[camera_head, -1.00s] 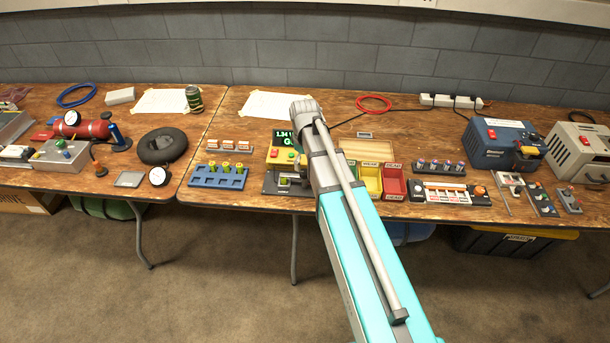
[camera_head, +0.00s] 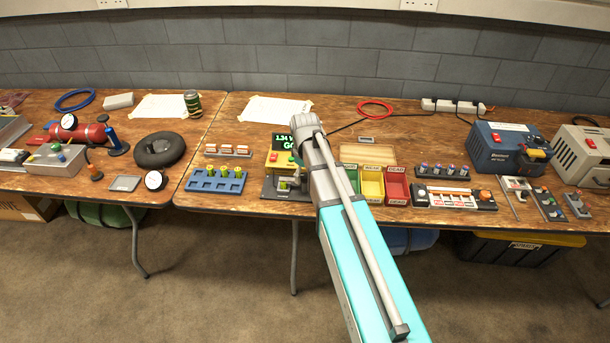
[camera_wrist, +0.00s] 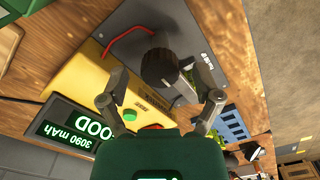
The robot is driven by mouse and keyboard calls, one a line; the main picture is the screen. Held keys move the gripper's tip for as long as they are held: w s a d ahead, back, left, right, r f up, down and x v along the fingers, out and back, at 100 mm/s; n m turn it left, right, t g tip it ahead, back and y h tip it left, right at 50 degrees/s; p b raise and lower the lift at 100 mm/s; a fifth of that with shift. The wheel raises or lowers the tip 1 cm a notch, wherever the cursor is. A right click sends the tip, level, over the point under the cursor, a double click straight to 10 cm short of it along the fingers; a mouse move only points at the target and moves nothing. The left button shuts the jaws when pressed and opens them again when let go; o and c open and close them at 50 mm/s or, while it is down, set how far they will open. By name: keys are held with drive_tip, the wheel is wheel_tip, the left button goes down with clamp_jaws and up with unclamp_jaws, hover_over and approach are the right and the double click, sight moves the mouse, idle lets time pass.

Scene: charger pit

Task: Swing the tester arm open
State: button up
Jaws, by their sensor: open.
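The yellow tester (camera_head: 283,158) stands on the table left of my arm, with a dark base plate. It also shows in the wrist view (camera_wrist: 98,62), with a green button and a display (camera_wrist: 72,128) reading GOOD and 3090 mAh. A black knob-like part (camera_wrist: 160,68), seemingly on the tester arm, sits over the grey plate, and a red wire runs to it. A green cell (camera_wrist: 188,75) shows partly beside it. My gripper (camera_wrist: 163,75) is open, a finger on either side of the black part; I cannot tell whether they touch it. My arm hides the gripper in the head view.
Left of the tester is a blue rack (camera_head: 216,180) with yellow-green cells. Right of my arm are the yellow bin (camera_head: 371,184) and red bin (camera_head: 396,186), then a fuse-like strip (camera_head: 445,197) and a blue charger (camera_head: 506,150). Paper lies behind the tester.

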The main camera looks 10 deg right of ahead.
drive_tip(key=shift+c, duration=0.2)
clamp_jaws()
